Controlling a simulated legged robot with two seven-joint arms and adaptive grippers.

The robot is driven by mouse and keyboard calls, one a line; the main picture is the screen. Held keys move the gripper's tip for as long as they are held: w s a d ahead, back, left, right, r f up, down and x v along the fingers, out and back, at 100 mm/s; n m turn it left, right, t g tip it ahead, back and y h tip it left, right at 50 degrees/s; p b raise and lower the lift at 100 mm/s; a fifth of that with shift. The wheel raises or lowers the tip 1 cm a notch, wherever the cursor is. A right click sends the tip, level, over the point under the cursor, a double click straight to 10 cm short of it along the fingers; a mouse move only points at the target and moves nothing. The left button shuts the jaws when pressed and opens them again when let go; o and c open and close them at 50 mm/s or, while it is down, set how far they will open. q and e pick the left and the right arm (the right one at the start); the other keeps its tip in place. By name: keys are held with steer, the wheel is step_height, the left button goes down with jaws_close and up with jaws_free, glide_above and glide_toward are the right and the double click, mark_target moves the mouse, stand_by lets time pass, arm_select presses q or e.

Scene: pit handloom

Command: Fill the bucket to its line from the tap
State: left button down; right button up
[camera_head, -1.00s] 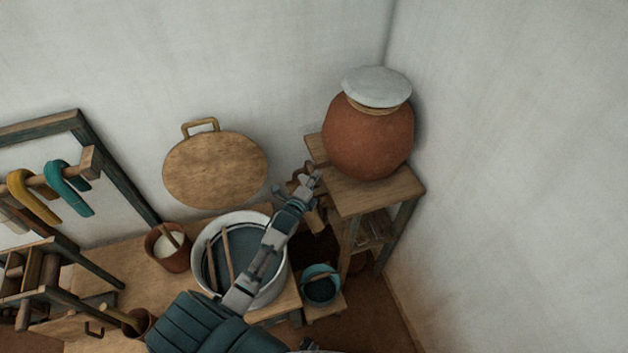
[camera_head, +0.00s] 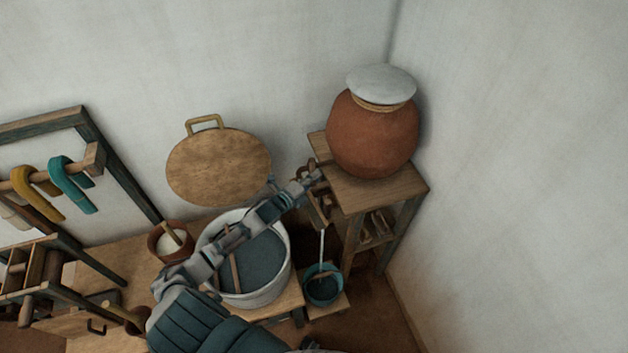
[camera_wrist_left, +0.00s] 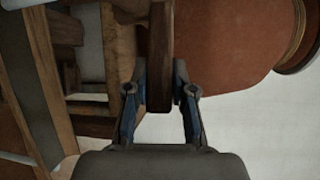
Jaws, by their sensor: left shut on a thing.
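The clay water pot (camera_head: 372,135) with a pale lid stands on a wooden stand at the right. My left gripper (camera_head: 312,178) is at the tap beside the pot's lower left. In the left wrist view, my left gripper (camera_wrist_left: 160,90) is shut on the brown wooden tap handle (camera_wrist_left: 160,45). A thin pale stream of water (camera_head: 322,247) falls from below the tap into the small teal bucket (camera_head: 309,289). The bucket stands upright on a low wooden block, and its inside looks dark. I cannot make out its line or the exact water level. My right gripper is not visible.
A large white tub (camera_head: 284,279) of dark liquid with sticks across it stands on the bench left of the bucket. A brown pot (camera_head: 163,252) of white stuff is beside it. A round wooden lid (camera_head: 219,168) leans on the wall. Yarn hanks hang at far left.

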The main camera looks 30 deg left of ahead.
arm_select(q)
steer(key=shift+a+r, duration=0.15)
steer(key=shift+a, duration=0.3)
steer(key=shift+d, duration=0.2)
steer(key=c, duration=1.2)
jaws_free()
steer(key=shift+w+d+r, duration=0.1)
steer(key=shift+o, duration=1.3)
steer(key=shift+f, duration=0.2)
steer(key=shift+a+f, duration=0.1)
steer(key=shift+a, duration=0.3)
steer(key=shift+s+a+f, duration=0.1)
steer(key=shift+s, duration=0.15)
steer(key=v, duration=1.1)
steer(key=shift+s, duration=0.2)
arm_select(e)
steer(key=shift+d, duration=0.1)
